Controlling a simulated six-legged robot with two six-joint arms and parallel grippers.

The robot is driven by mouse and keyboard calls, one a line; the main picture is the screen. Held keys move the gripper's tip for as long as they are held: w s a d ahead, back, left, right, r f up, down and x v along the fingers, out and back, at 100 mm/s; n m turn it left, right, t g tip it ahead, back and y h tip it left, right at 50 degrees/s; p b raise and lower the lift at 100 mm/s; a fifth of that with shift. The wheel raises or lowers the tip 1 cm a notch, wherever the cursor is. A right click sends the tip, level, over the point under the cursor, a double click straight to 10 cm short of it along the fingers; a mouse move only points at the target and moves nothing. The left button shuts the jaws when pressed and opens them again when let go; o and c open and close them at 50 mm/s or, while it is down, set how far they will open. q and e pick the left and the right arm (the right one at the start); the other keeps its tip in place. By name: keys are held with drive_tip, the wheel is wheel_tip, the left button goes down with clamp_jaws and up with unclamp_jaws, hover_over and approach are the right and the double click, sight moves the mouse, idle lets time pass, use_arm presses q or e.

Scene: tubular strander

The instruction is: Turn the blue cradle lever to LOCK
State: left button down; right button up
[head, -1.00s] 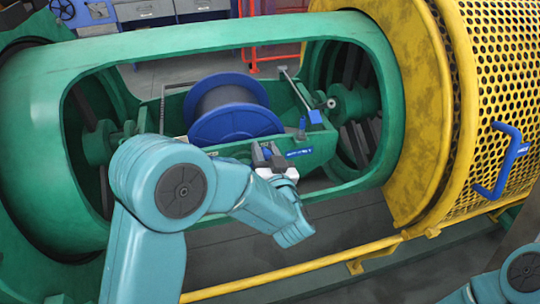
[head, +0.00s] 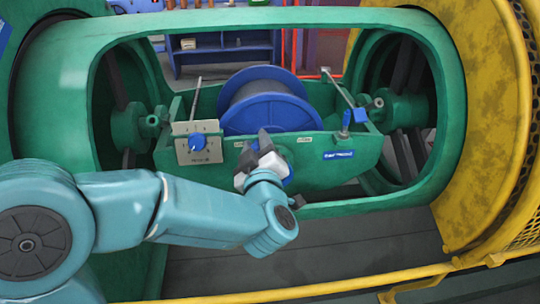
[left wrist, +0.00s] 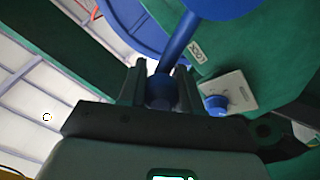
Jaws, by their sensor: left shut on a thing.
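My left gripper (head: 262,152) is at the front wall of the green cradle (head: 330,172), its fingers tilted up to the left. In the left wrist view, its two dark fingers (left wrist: 160,90) are closed around the end of the blue cradle lever (left wrist: 178,52). The lever runs up and right to its blue hub (left wrist: 215,4); part of the hub (head: 287,170) shows behind the gripper in the head view. Small white labels sit left and right above the hub; the one near the lever (left wrist: 196,52) seems to read LOCK. My right gripper is out of view.
A blue spool (head: 265,112) sits in the cradle. A pale panel with a blue knob (head: 197,142) is left of the gripper. The green tube frame (head: 265,18) surrounds the cradle opening. A yellow rail (head: 300,282) crosses in front; a yellow guard (head: 485,110) stands right.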

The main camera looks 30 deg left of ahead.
use_arm(q)
drive_tip(key=shift+s+a+f+n+b, duration=0.4)
drive_tip(key=shift+a+n+b, duration=0.2)
drive_tip(key=shift+n+b, duration=0.3)
drive_tip(key=shift+s+a+f+n+b, duration=0.35)
drive_tip(key=shift+a+n+b, duration=0.2)
drive_tip(key=shift+n+b, duration=0.35)
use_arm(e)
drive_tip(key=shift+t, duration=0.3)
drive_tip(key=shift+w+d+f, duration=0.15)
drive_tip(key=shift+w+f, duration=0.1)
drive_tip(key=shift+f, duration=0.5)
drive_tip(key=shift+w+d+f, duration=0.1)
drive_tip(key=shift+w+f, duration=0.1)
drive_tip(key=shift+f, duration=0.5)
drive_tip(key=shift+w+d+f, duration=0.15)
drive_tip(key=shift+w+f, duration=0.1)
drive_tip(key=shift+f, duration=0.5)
use_arm(q)
drive_tip(key=c, duration=0.8)
unclamp_jaws()
drive_tip(key=shift+w+f, duration=0.1)
